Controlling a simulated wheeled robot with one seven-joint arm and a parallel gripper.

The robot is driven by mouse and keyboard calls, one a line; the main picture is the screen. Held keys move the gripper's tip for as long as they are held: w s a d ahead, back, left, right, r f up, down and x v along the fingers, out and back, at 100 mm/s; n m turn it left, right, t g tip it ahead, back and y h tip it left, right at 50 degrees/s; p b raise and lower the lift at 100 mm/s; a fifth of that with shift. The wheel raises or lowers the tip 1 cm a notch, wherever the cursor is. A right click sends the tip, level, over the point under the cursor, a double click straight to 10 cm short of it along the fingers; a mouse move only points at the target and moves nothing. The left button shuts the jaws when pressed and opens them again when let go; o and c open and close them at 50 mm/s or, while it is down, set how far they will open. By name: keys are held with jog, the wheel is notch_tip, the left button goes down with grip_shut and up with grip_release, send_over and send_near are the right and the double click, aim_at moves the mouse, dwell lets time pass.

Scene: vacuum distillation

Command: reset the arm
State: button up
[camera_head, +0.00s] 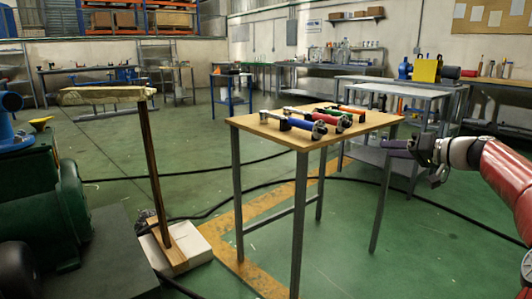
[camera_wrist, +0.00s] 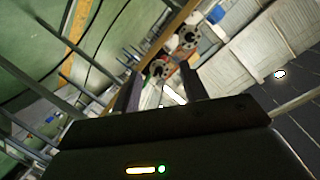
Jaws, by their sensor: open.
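My gripper (camera_head: 396,149) is at the right in the head view, at the end of my red and white arm, apart from the wooden table and to the right of it. In the wrist view my gripper's two dark fingers (camera_wrist: 158,92) are spread apart with nothing between them. Beyond them the wrist view shows the table's edge and round metal tool ends, tilted in the picture.
A wooden-topped table (camera_head: 270,132) holds blue (camera_head: 293,124), red (camera_head: 331,119) and orange (camera_head: 350,109) handled tools. A wooden post stand (camera_head: 155,170) and green machinery (camera_head: 45,200) are at the left. A black cable (camera_head: 400,199) crosses the green floor. A grey workbench (camera_head: 390,88) stands behind.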

jog(key=s+a+f+g+h+p, duration=0.25)
jog(key=s+a, duration=0.35)
jog(key=a, duration=0.4)
jog(key=s+a+f+g+h+p, duration=0.1)
jog(key=s+a+f+g+h, duration=0.3)
jog(key=a, duration=0.6)
jog(key=s+f+h+p, duration=0.2)
jog(key=s, duration=1.2)
jog(key=s+d+f+h+p, duration=0.1)
jog(key=s+f+p, duration=0.1)
jog(key=s, duration=1.3)
jog(key=shift+m+h, duration=0.3)
jog(key=shift+h, duration=0.05)
jog(key=shift+f, duration=0.15)
jog(key=shift+c, duration=0.8)
